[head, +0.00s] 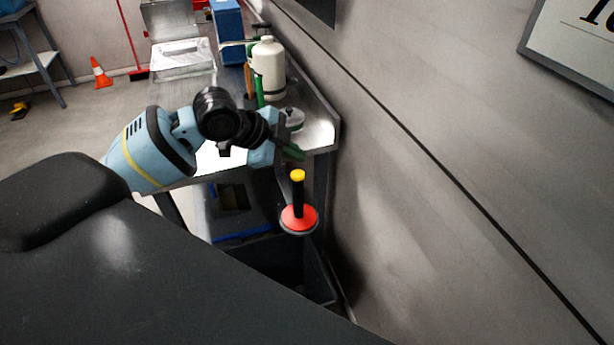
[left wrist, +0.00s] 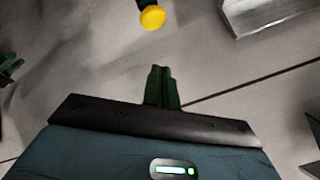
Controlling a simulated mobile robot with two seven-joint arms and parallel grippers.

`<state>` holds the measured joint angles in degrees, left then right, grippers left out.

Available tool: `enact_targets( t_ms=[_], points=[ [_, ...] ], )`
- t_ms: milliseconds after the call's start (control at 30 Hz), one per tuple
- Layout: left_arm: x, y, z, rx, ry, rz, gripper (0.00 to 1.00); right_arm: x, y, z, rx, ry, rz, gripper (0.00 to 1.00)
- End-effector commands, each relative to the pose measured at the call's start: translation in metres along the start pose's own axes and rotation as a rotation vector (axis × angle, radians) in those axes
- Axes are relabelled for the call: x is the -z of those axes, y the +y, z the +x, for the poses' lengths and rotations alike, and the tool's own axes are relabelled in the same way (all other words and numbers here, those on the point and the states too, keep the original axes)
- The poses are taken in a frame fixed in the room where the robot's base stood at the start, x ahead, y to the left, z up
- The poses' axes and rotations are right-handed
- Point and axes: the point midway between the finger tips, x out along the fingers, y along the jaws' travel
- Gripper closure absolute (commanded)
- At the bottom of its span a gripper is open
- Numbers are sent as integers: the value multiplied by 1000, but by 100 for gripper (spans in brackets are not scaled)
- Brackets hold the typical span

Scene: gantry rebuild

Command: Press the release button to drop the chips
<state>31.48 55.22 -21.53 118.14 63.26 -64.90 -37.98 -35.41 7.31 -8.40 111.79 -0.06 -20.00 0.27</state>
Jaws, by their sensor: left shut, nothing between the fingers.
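A black post with a yellow cap (head: 298,176) stands upright on a round red base (head: 299,217), just beyond the near end of the workbench. It looks like the release button. Its yellow cap also shows at the top of the left wrist view (left wrist: 152,17). My left gripper (head: 294,153) is above and slightly left of the cap in the head view, apart from it. Its green fingers (left wrist: 162,84) are together and empty in the left wrist view. I cannot make out any chips. My right gripper is in neither view.
The metal workbench (head: 322,130) holds a cream bottle (head: 268,70) and a blue box (head: 227,30). A dark bin (head: 318,283) stands below the red base. A grey wall (head: 430,190) runs close on the right. An orange cone (head: 100,74) stands far left.

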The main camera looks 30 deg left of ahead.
Motion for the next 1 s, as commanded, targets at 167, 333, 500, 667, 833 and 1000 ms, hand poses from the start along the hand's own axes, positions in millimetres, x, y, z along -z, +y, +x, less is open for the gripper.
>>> enact_targets(
  t_ms=[167, 333, 500, 667, 833, 1000],
  points=[
    [7, -29, -30, 18, -2, 61, 100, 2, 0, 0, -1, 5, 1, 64],
    [10, -38, -41, 21, -1, 82, 100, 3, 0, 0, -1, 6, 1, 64],
    [10, -38, -41, 20, -1, 82, 100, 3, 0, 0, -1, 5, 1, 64],
    [9, -38, -41, 20, -1, 82, 100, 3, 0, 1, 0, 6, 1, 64],
    [5, -34, -35, 17, -2, 80, 100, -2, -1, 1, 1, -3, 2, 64],
    [-6, -25, -21, 14, -4, 78, 100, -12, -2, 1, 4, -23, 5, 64]
  ],
)
